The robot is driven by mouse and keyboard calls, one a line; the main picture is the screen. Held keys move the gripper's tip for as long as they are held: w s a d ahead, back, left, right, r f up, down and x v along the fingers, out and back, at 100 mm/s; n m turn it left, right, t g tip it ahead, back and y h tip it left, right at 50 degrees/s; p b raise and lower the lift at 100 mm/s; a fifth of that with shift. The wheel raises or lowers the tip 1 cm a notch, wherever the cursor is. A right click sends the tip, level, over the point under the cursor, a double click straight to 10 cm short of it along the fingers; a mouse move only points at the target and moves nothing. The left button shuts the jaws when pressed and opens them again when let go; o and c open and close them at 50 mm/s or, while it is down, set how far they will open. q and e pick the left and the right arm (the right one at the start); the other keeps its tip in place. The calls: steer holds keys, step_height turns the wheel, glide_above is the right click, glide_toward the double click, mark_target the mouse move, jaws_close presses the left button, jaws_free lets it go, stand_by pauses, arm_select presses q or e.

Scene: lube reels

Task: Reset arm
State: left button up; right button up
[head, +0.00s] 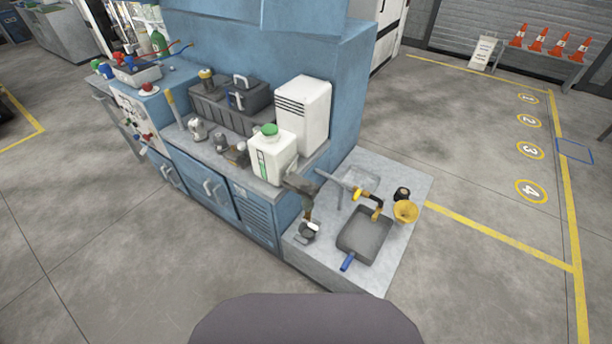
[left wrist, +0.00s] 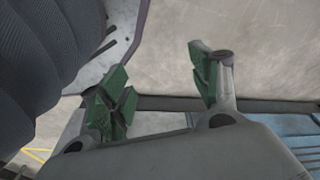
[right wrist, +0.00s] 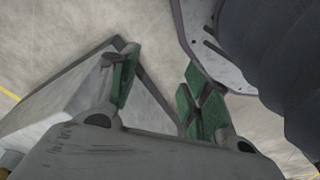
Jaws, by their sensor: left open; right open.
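My left gripper (left wrist: 165,88) shows in the left wrist view with its green-padded fingers apart and nothing between them. My right gripper (right wrist: 156,92) shows in the right wrist view, also with its green-padded fingers apart and nothing between them. Bare grey floor shows behind the left fingers. Floor and the edge of a pale grey surface show behind the right fingers. Neither gripper appears in the head view.
A blue workbench (head: 215,190) carries a white jug with a green cap (head: 272,156) and a white ribbed box (head: 303,112). A low grey platform (head: 405,248) at its right holds a dark tray (head: 364,236) and a yellow funnel (head: 405,211). Open floor lies left and right.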

arm_select(q)
steer(key=s+a+r+p, duration=0.1)
steer(key=s+a+p, duration=0.1)
steer(key=s+p, duration=0.5)
steer(key=s+a+r+g+p, duration=0.1)
steer(key=s+a+p, duration=0.2)
steer(key=s+p, duration=0.4)
steer(key=shift+s+a+r+y, duration=0.2)
steer(key=shift+s+r+y, duration=0.1)
steer(key=shift+s, duration=0.85)
arm_select(e)
steer(key=s+d+r, duration=0.1)
steer(key=s+d, duration=0.1)
steer(key=s, duration=0.6)
steer(key=s+d+r+g, duration=0.1)
steer(key=s+d, duration=0.2)
steer(key=s, duration=0.5)
steer(key=shift+s+d+r+h, duration=0.15)
steer(key=shift+d+r+h, duration=0.05)
steer(key=shift+r+h, duration=0.1)
arm_select(q)
steer(key=shift+c, duration=0.5)
